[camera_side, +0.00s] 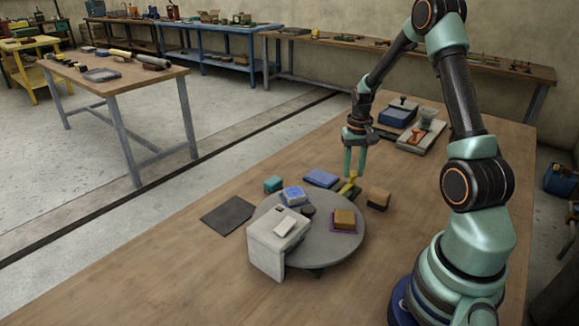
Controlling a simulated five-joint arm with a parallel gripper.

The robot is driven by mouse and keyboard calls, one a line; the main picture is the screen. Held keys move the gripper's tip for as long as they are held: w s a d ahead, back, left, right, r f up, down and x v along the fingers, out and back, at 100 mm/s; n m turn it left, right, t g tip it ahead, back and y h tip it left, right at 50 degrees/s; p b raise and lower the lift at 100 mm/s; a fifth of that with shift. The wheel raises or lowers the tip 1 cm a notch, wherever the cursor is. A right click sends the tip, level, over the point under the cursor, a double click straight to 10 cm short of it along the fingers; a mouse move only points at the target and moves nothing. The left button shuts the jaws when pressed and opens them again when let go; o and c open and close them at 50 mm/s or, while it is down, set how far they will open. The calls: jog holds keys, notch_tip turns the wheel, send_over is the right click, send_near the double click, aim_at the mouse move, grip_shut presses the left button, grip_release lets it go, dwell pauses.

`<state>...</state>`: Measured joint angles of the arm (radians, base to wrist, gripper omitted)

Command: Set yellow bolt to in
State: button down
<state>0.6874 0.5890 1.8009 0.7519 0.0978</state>
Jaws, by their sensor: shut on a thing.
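My gripper (355,172) points straight down above the far edge of the round grey disc. A slot or hole for the bolt is too small to make out.
The round disc (325,250) bears a pale grey housing (268,251), a blue block (293,195), a black knob and a tan block (344,218) on purple. Around it lie a tan block (378,198), blue slab (321,178), teal block (272,184) and dark mat (228,215).

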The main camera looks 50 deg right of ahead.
aim_at(346, 187)
jog(key=shift+r, duration=0.1)
dwell(0.5)
jog(key=shift+a, duration=1.7)
jog(key=c, duration=0.5)
grip_release()
notch_tip(346, 187, up, 12)
